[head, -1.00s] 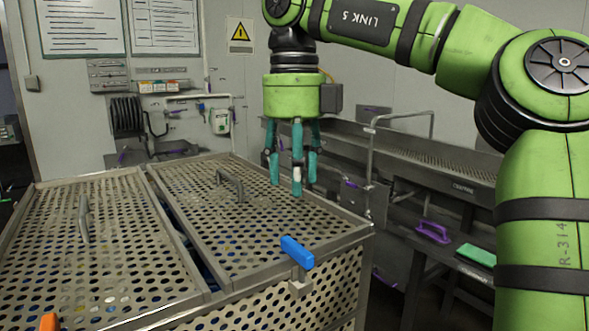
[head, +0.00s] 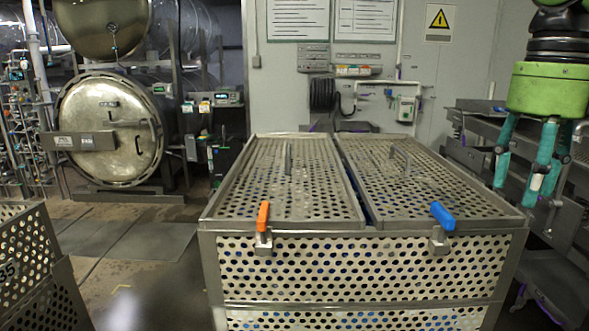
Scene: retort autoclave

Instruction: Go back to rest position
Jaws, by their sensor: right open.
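My right gripper (head: 530,170) hangs at the right edge in the head view, with a green body and teal fingers pointing down. Its fingers are spread, with nothing between them, to the right of the perforated metal basket (head: 365,265). Most of my right arm is out of the picture. My left gripper does not show.
The basket has two closed perforated lids, an orange latch handle (head: 263,216) and a blue latch handle (head: 442,216). A round autoclave door (head: 112,165) stands at the back left. Another perforated basket (head: 62,290) is at the lower left. Floor between them is clear.

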